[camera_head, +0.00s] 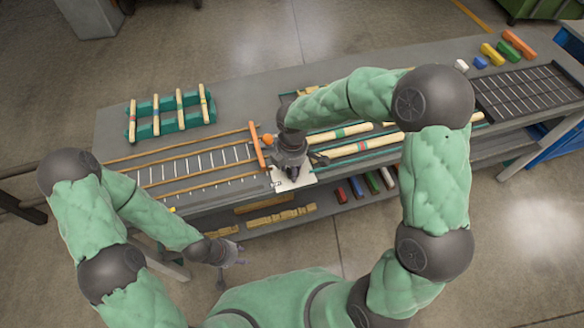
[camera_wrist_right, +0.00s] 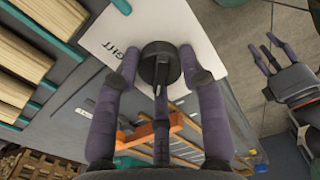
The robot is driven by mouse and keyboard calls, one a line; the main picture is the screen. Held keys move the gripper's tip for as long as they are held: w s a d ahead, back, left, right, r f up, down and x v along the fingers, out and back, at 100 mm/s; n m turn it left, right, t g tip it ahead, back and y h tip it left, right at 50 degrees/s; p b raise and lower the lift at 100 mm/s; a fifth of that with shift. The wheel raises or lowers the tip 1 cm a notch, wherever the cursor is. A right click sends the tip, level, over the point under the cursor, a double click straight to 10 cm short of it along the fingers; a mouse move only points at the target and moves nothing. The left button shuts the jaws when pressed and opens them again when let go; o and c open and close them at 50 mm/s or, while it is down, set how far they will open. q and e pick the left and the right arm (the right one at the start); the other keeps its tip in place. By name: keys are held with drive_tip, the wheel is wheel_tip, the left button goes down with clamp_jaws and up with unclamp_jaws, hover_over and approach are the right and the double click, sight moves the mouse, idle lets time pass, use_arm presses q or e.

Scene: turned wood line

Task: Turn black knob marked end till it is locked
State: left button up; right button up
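The black knob (camera_wrist_right: 160,65) is round with a raised bar and sits on a white plate (camera_wrist_right: 205,25) with partly hidden dark lettering. My right gripper (camera_wrist_right: 159,70) has its fingers spread around the knob, one on each side and a third behind. A small gap shows at the left finger; contact at the right one is unclear. In the head view the right gripper (camera_head: 292,165) hides the knob above the white plate (camera_head: 295,184). My left gripper (camera_head: 228,254) is open and empty in front of the bench, and also shows in the right wrist view (camera_wrist_right: 272,62).
An orange bar (camera_head: 257,146) stands left of the right gripper. A green rack (camera_head: 165,128) with several turned sticks is at the back left. Long wooden pieces (camera_head: 365,147) lie right of the gripper. A lower shelf holds coloured blocks (camera_head: 357,188).

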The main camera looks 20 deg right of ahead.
drive_tip(key=shift+m, duration=0.4)
drive_tip(key=m, duration=0.3)
drive_tip(key=shift+m, duration=0.3)
drive_tip(key=m, duration=0.4)
drive_tip(key=shift+f+m, duration=0.1)
drive_tip(key=shift+m, duration=0.2)
drive_tip(key=m+b, duration=0.1)
drive_tip(key=m, duration=0.5)
drive_tip(key=shift+w+m+b, duration=0.1)
drive_tip(key=shift+m+b, duration=0.3)
drive_tip(key=shift+m, duration=1.1)
drive_tip(key=shift+w, duration=0.1)
drive_tip(key=shift+c, duration=0.2)
drive_tip(key=o, duration=1.2)
drive_tip(key=shift+c, duration=0.2)
wheel_tip(320, 180, up, 12)
